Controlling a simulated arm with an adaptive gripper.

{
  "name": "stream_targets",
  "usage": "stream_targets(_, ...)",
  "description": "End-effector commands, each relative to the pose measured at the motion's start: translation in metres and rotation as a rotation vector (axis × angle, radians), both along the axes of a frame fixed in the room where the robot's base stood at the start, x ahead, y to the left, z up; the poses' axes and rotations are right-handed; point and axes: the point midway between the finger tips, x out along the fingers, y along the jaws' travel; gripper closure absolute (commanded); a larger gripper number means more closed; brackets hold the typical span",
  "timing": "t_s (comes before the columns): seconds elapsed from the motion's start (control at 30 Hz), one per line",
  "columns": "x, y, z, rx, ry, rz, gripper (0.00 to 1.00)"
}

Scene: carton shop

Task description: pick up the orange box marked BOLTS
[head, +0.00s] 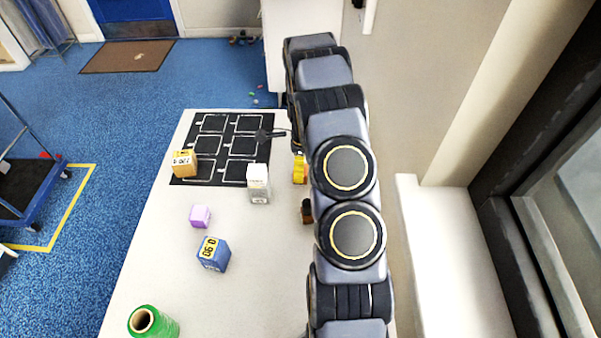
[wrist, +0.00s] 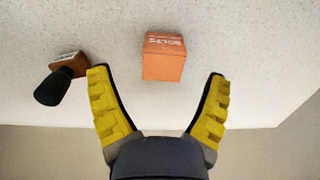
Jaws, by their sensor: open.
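The orange box marked BOLTS (wrist: 163,57) sits on the pale tabletop in the wrist view, with its lettering on the upper face. It lies ahead of my gripper (wrist: 158,76), roughly centred between the two yellow fingers. The fingers are spread wide and nothing is held between them. I cannot tell how far above the table the fingertips are. In the head view part of my gripper shows as a yellow finger (head: 299,168) beside my arm. I cannot make out the BOLTS box there; my arm covers that part of the table.
A brown block with a black knob (wrist: 68,68) lies left of the box. In the head view a black grid mat (head: 210,175), yellow-orange box (head: 184,163), white box (head: 258,183), purple cube (head: 200,216), blue box (head: 213,254) and green spool (head: 160,325) occupy the table's left side.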

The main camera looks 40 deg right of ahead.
Motion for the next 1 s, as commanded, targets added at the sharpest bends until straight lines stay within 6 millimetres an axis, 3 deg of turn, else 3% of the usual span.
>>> stream_targets(0.3, 0.002, -0.001, -0.042, 0.002, 0.003, 0.002, 0.21)
stream_targets(0.53, 0.003, -0.002, -0.043, 0.000, 0.000, 0.002, 0.22)
stream_targets(0.6, 0.003, -0.002, -0.043, 0.000, 0.000, 0.002, 0.51)
stream_targets(0.7, 0.003, -0.002, -0.043, 0.000, 0.000, 0.002, 0.88)
stream_targets(1.0, 0.003, -0.002, -0.043, 0.000, 0.000, 0.002, 0.88)
